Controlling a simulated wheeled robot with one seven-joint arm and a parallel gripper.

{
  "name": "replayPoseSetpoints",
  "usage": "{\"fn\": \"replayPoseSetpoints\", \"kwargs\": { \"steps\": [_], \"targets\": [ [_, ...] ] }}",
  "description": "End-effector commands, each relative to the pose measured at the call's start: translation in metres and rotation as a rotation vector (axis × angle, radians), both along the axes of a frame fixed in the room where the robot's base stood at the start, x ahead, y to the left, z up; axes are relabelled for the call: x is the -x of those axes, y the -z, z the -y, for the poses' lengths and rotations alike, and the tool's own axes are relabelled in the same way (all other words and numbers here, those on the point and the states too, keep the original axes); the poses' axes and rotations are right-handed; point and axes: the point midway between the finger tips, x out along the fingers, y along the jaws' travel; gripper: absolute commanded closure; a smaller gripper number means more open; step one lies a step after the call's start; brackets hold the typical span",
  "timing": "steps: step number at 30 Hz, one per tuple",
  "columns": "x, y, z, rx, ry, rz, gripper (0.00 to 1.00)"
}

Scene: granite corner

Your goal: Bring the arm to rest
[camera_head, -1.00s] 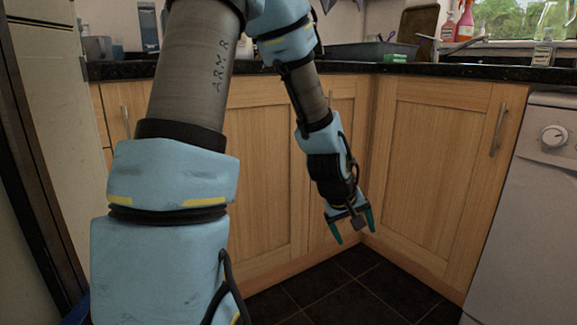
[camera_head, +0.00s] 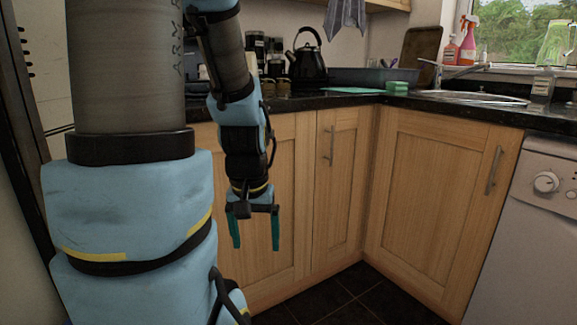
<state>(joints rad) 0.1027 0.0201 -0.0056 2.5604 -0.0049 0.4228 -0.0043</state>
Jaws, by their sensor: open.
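My gripper (camera_head: 256,230) hangs at the end of my blue and grey arm, left of centre in the head view. Its two teal fingers point down and stand apart with nothing between them. It is in front of a wooden cupboard door and below the level of the dark worktop, and it appears clear of both. The upper part of my arm fills the left side of the view and hides part of the kitchen behind it.
A black granite worktop (camera_head: 340,99) runs round the corner above wooden cupboards (camera_head: 435,190). A black kettle (camera_head: 307,58), a green sponge (camera_head: 397,87), a sink (camera_head: 470,97) and bottles stand along it. A white appliance (camera_head: 530,240) is at right. Dark floor tiles (camera_head: 350,295) are clear.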

Motion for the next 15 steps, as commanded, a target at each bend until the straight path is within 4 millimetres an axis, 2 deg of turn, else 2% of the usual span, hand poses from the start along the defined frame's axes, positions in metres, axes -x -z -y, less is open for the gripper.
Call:
{"fn": "replayPoseSetpoints", "kwargs": {
  "steps": [1,15],
  "targets": [
    [0.000,-0.034,0.000,0.000,0.000,0.000,0.12],
    [0.000,-0.177,0.000,0.000,0.000,0.001,0.12]
  ]
}}
